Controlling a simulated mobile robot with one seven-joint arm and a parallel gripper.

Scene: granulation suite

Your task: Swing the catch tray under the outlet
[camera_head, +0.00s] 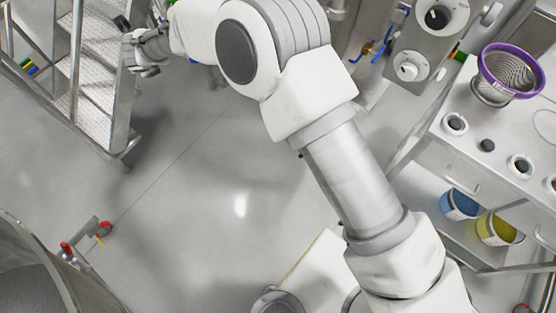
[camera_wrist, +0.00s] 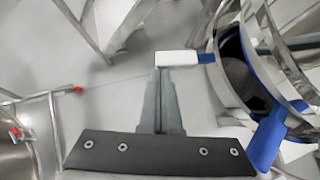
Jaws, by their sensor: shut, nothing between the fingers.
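In the wrist view my gripper (camera_wrist: 160,75) points up the picture with its two fingers together and empty. A white bar with a blue end (camera_wrist: 180,58) lies right at the fingertips. I cannot tell whether they touch it. The bar leads right to a round metal part with a blue rim (camera_wrist: 262,85), dark inside. This may be the catch tray or the outlet; I cannot tell which. In the head view my gripper (camera_head: 140,52) is small at the upper left, beside metal steps, and no tray is clear there.
Metal steps (camera_head: 92,75) stand at upper left. A round steel vessel (camera_head: 45,270) with red-tipped clamps is at lower left. A bench (camera_head: 470,160) at right holds a purple-rimmed sieve (camera_head: 512,72); blue (camera_head: 460,204) and yellow (camera_head: 497,229) tubs sit below. The middle floor is clear.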

